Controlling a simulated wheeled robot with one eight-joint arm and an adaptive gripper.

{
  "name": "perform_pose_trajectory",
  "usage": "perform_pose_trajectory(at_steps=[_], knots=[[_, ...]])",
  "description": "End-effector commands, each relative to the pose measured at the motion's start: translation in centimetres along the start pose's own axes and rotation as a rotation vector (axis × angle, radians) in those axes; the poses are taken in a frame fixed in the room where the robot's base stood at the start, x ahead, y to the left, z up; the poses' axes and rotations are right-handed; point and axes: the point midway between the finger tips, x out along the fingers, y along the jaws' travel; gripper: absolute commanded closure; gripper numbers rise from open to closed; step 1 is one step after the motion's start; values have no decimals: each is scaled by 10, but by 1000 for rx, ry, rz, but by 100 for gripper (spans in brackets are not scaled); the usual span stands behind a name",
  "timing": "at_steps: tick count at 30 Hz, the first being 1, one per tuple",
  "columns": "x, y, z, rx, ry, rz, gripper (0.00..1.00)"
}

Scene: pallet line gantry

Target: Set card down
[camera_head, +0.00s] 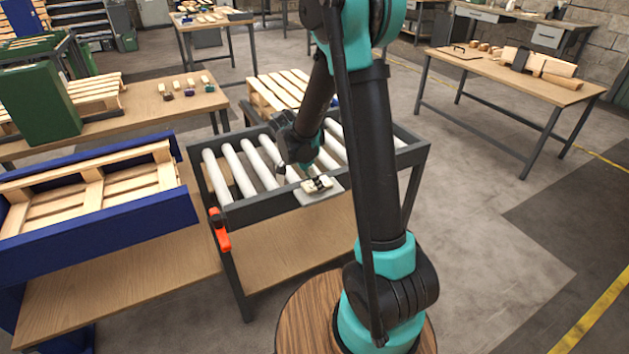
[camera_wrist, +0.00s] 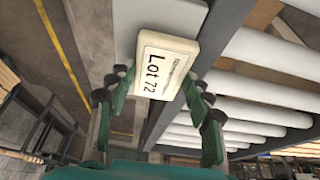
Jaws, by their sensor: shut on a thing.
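The card (camera_wrist: 165,65) is a small cream block with "Lot 72" in black print. In the wrist view it sits between the fingertips of my gripper (camera_wrist: 159,84), which is shut on it. In the head view the card (camera_head: 317,184) shows at or just above a pale grey plate (camera_head: 331,192) on the front rail of the roller conveyor. The plate also shows behind the card in the wrist view (camera_wrist: 188,14). I cannot tell whether card and plate touch. My arm comes down over the rollers to the card.
White rollers (camera_head: 226,163) lie behind the dark front rail. An orange-red handle (camera_head: 220,230) hangs at the conveyor's left corner. A blue-sided pallet stand (camera_head: 110,222) stands left. A table with small blocks (camera_head: 205,80) stands behind it.

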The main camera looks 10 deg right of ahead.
Motion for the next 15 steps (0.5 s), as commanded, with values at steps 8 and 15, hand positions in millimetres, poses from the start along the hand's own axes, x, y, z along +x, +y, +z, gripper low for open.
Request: perform_pose_trajectory(at_steps=[8, 15], knots=[[2, 0, 1, 0, 0, 0, 44], [2, 0, 1, 0, 0, 0, 29]])
